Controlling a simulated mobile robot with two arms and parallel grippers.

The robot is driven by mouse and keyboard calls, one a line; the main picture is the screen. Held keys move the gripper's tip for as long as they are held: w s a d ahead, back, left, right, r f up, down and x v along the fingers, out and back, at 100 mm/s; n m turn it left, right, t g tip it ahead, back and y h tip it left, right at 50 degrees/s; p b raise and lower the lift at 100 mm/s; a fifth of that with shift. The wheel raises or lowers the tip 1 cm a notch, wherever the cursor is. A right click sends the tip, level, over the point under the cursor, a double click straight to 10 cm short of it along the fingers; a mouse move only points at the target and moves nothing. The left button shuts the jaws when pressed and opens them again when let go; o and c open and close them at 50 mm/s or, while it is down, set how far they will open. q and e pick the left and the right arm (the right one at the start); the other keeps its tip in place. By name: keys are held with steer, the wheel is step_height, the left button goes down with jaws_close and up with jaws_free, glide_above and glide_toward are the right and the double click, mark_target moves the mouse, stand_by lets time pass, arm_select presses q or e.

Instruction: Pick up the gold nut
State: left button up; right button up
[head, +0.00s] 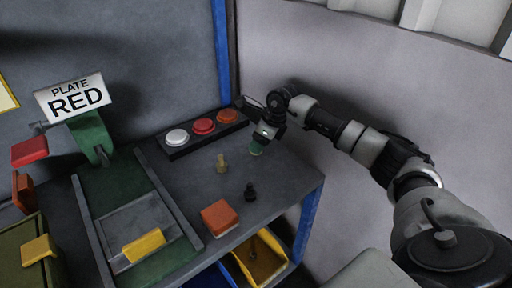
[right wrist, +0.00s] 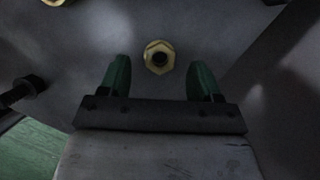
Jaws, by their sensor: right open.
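The gold nut (right wrist: 159,57) shows in the right wrist view as a hexagon with a dark centre, lying on the grey bench top. My right gripper (right wrist: 161,75) is open, with one green finger on each side of the nut. I cannot tell whether the fingers touch it or how far above the bench they are. In the head view my right gripper (head: 257,149) points down at the bench's right side and the nut is hidden there. My left gripper is not in view.
A gold bolt-like piece (head: 222,164) and a black bolt (head: 250,193) stand on the bench near my right gripper. A button box (head: 180,151) lies behind, an orange block (head: 219,217) at the front. A wall rises to the right. A yellow bin (head: 262,265) sits below.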

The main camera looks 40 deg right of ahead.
steer(key=shift+x, duration=1.15)
steer(key=c, duration=1)
steer(key=shift+c, duration=0.2)
steer(key=shift+r, duration=0.15)
